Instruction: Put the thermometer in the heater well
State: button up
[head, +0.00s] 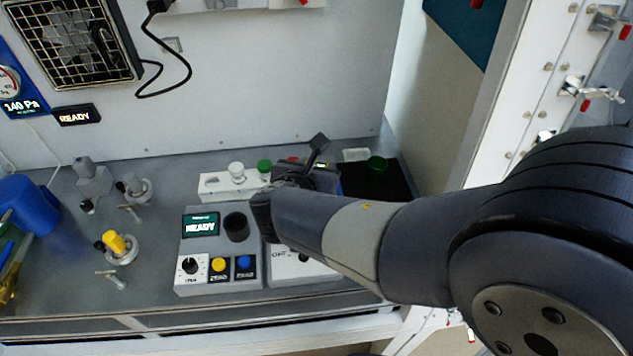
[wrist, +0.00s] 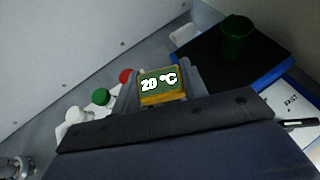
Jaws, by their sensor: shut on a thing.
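In the wrist view, the thermometer (wrist: 159,93) shows a yellow body and a small display reading 20 °C. It sits between the two grey fingers of my gripper (wrist: 160,82), which is shut on it. Its lower part is hidden behind my gripper. In the head view, my gripper (head: 303,172) is over the back of the bench, beyond the control boxes, and my arm covers most of it. I cannot make out a heater well for certain. A grey box (head: 208,250) with a READY display has a round black piece (head: 236,227) on top.
A white rack (head: 216,185) with white, green and red caps stands near my gripper. A green cup (wrist: 237,37) stands on a black, blue-edged mat (wrist: 205,62) to the right. A blue container (head: 28,205) and metal fittings, one yellow-topped (head: 114,242), stand at left.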

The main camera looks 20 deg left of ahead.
jog(key=shift+f, duration=1.95)
jog(key=shift+f+b, duration=0.2)
jog(key=shift+b, duration=0.2)
jog(key=o, duration=1)
jog(key=shift+r, duration=0.1)
jog(key=shift+r+p, duration=0.25)
jog(key=shift+p, duration=0.05)
jog(key=v, duration=1.2)
jog(key=shift+d+f, duration=0.1)
jog(key=shift+f, duration=0.1)
jog(key=shift+c, duration=0.3)
